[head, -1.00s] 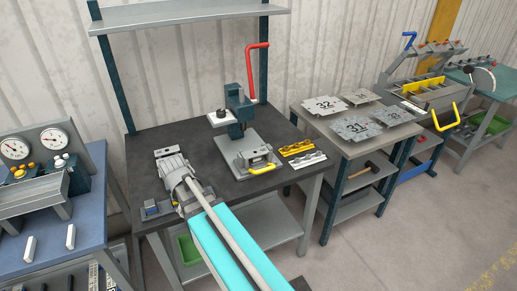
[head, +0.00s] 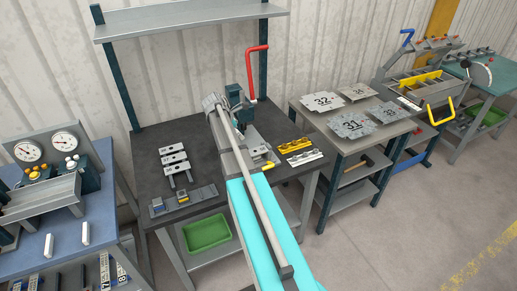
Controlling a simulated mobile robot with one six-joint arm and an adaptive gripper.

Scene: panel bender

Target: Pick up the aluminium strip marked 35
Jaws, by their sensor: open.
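Three short light-grey metal strips (head: 175,158) lie in a row on the left part of the dark bench top. Each has a dark mark, too small to read, so I cannot tell which one is 35. My arm reaches over the bench to the right of the strips. Its far end is up by the press with the red lever. My gripper's fingers are hidden behind my own arm, and I see nothing held.
The dark bench (head: 150,182) holds a grey fixture (head: 183,200) in front of the strips. The press's red lever (head: 256,70) rises behind my arm. Yellow (head: 294,145) and silver (head: 304,158) holed bars lie at the right. A side table carries plates, among them 31 (head: 354,125) and 32 (head: 323,101).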

